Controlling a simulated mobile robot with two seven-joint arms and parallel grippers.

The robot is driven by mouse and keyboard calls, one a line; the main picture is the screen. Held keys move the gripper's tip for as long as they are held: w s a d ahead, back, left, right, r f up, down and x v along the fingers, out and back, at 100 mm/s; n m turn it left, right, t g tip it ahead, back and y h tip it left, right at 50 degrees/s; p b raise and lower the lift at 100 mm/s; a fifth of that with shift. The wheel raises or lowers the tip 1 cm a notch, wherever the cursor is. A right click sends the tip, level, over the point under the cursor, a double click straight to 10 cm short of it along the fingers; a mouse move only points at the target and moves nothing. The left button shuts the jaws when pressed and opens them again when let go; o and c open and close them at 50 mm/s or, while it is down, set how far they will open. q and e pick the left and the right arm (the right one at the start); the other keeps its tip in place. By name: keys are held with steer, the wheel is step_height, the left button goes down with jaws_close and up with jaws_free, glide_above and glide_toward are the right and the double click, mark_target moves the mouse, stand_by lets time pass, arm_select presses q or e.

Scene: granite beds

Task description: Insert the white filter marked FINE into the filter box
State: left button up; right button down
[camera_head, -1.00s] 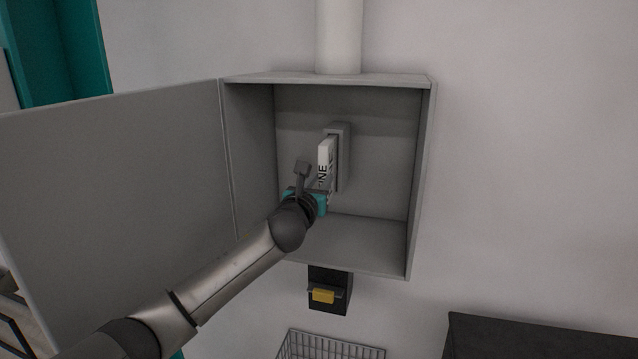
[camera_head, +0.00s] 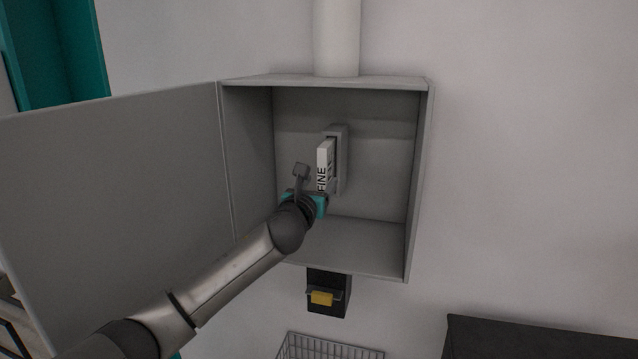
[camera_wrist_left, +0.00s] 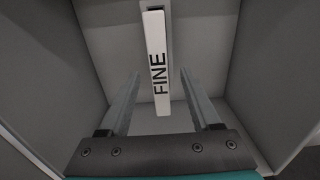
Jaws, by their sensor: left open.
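The white filter (camera_head: 324,160) stands upright in the grey slot holder (camera_head: 341,150) on the back wall of the open filter box (camera_head: 421,180). Its front edge reads FINE and sticks out of the holder. The filter also shows in the left wrist view (camera_wrist_left: 157,60), with the FINE lettering facing me. My left gripper (camera_head: 312,186) is inside the box, in front of the filter's lower part. In the left wrist view its two fingers (camera_wrist_left: 158,88) are spread, one on each side of the filter, with gaps to both. My right gripper is not in view.
The box door (camera_head: 115,190) is swung wide open to the left. A white pipe (camera_head: 337,38) rises from the box top. Below are a black fixture with a yellow part (camera_head: 321,298), a wire basket (camera_head: 330,347) and a dark surface (camera_head: 540,338) at lower right.

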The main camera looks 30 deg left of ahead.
arm_select(q)
steer(key=v, duration=0.4)
steer(key=shift+s, duration=0.3)
